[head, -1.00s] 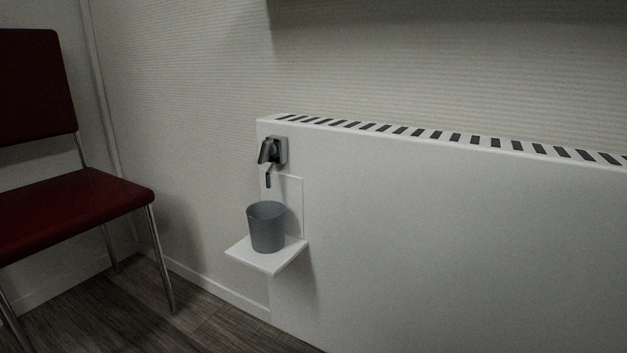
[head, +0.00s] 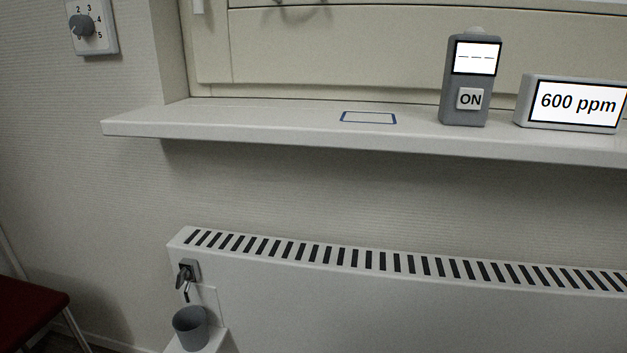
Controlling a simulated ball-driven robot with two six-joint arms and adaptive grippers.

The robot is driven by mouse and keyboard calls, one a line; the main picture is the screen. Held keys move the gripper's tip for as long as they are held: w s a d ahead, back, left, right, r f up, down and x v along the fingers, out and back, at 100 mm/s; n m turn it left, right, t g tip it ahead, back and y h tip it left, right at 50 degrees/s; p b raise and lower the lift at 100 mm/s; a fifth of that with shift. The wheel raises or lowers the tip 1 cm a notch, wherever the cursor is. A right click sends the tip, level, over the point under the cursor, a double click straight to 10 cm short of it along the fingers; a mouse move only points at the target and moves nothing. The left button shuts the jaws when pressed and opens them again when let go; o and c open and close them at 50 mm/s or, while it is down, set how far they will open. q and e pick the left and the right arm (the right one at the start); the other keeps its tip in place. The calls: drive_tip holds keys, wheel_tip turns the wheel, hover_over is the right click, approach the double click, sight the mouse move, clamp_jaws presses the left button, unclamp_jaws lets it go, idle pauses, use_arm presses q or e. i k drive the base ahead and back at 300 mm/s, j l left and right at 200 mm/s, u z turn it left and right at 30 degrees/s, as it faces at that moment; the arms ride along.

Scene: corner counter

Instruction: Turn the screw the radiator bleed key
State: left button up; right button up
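The bleed key (head: 184,275) is a dark grey piece on a square grey fitting at the upper left end of the white radiator (head: 400,310). A small dark spout (head: 186,293) hangs just below it. A grey cup (head: 190,327) stands under the spout on a small white shelf (head: 215,340), cut off by the bottom edge of the view. The screw itself cannot be told apart from the key at this size. Neither of my grippers is in view.
A white window sill (head: 270,125) runs above the radiator. On it are a grey handheld device (head: 465,105), a 600 ppm display (head: 570,103) and a blue outlined rectangle (head: 368,118). A numbered dial (head: 88,26) is on the left wall; a red chair (head: 30,320) stands lower left.

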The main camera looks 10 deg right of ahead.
sight(184, 273)
drive_tip(key=i+z, duration=0.1)
drive_tip(key=z, duration=0.3)
drive_tip(key=i+z, duration=0.1)
drive_tip(key=z, duration=0.75)
drive_tip(key=i+j+z, duration=0.1)
drive_tip(key=z, duration=0.3)
drive_tip(key=u, duration=2.3)
